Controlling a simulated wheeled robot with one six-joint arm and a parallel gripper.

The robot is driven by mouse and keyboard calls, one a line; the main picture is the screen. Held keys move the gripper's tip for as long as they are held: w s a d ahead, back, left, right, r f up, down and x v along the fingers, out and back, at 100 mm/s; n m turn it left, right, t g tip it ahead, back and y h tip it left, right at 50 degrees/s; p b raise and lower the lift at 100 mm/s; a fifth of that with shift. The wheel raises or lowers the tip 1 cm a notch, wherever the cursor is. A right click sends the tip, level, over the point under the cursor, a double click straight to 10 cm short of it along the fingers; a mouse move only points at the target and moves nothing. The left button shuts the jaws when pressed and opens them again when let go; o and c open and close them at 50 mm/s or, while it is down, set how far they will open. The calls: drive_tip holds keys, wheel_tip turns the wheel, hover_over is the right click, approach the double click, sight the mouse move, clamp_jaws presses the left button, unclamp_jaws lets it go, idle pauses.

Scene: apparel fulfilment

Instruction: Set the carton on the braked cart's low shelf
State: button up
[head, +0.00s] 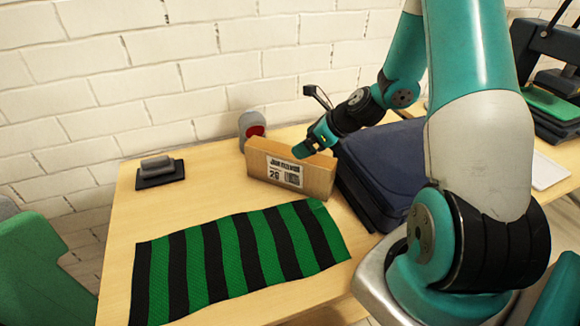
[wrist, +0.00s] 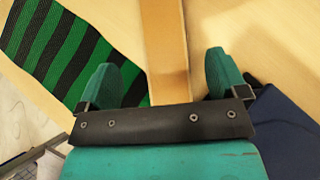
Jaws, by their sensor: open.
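The brown carton (head: 268,171) stands upright on its narrow edge on the wooden table, with a white printed label facing the front. My gripper (head: 307,148) is at the right end of its top edge. In the wrist view, the carton (wrist: 165,45) shows as a narrow tan strip between the two open fingers of my gripper (wrist: 163,82). There is a gap on each side, and the fingers do not appear to touch it. I cannot make out the braked cart or its low shelf for sure in either view.
A green and black striped cloth (head: 240,252) lies in front of the carton. A dark blue folded item (head: 385,165) is close on its right. A grey and red object (head: 250,128) stands behind it, and a grey stamp-like block on a dark pad (head: 158,170) lies left.

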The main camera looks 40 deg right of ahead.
drive_tip(key=shift+p+x, duration=0.65)
drive_tip(key=shift+x, duration=2.4)
drive_tip(key=shift+d, duration=0.15)
clamp_jaws()
wheel_tip(320, 180, up, 20)
drive_tip(key=s+a+f+m+h, duration=0.1)
drive_tip(key=s+a+f+m, duration=0.1)
drive_tip(key=a+f, duration=0.8)
wheel_tip(320, 180, down, 3)
drive_tip(key=shift+s+r+t+h, duration=0.1)
drive_tip(key=shift+s+t+h, duration=0.3)
